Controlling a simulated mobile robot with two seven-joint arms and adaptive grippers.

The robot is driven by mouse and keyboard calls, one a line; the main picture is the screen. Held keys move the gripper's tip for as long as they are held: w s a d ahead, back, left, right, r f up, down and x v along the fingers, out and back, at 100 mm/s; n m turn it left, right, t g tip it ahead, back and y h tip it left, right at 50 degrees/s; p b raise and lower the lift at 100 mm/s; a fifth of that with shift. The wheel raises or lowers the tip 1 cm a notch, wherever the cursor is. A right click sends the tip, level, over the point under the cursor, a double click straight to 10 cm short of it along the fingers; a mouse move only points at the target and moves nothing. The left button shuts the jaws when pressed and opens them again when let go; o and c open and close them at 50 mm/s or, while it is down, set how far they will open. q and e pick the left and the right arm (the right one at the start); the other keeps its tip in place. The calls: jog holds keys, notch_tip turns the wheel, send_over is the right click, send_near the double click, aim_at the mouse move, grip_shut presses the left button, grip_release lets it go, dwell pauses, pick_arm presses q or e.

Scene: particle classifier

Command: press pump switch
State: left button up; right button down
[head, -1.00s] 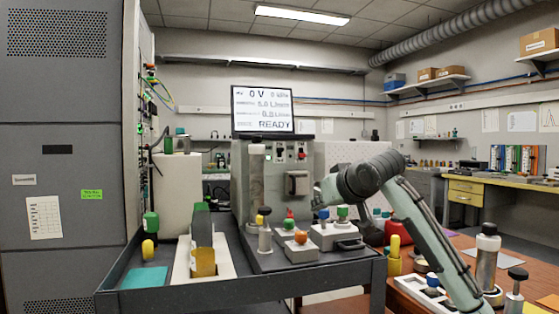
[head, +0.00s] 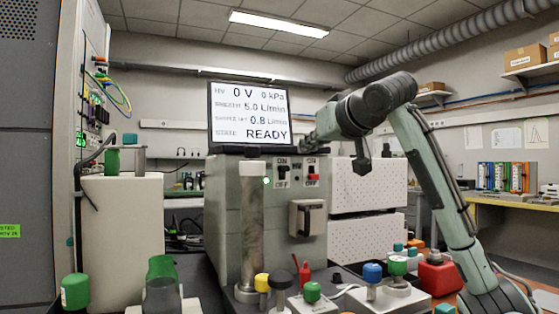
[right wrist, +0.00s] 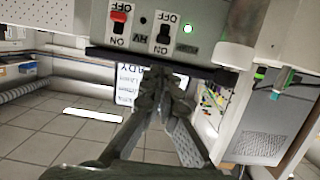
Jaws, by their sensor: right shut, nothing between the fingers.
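The grey instrument (head: 228,205) stands in the middle of the head view with two rocker switches on its front. The left switch (head: 282,173) is black, beside a lit green lamp (head: 266,181). The right switch (head: 312,174) is red. Both have ON and OFF marks; which label belongs to the pump is too small to read surely. In the upside-down right wrist view, the black switch (right wrist: 163,33) and red switch (right wrist: 118,15) show clearly. My right gripper (head: 308,138) is shut and empty, above the switches near the screen's right edge; its tips (right wrist: 165,82) are apart from both. My left gripper is out of view.
A screen (head: 248,118) reading READY sits on top of the instrument. A vertical metal cylinder (head: 252,225) stands before its left side. A latch-like handle (head: 306,218) juts from its front. Several coloured-cap bottles stand low in front. A white perforated box (head: 365,185) is at right.

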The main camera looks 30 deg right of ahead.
send_near(283, 162)
jog(key=x, duration=0.5)
jog(key=shift+a+r+p, duration=0.1)
jog(key=shift+p, duration=0.25)
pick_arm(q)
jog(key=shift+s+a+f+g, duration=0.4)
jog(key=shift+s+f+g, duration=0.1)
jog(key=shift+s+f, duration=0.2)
pick_arm(e)
jog(key=shift+w, duration=0.5)
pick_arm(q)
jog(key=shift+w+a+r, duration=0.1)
pick_arm(e)
jog(key=shift+f, duration=0.3)
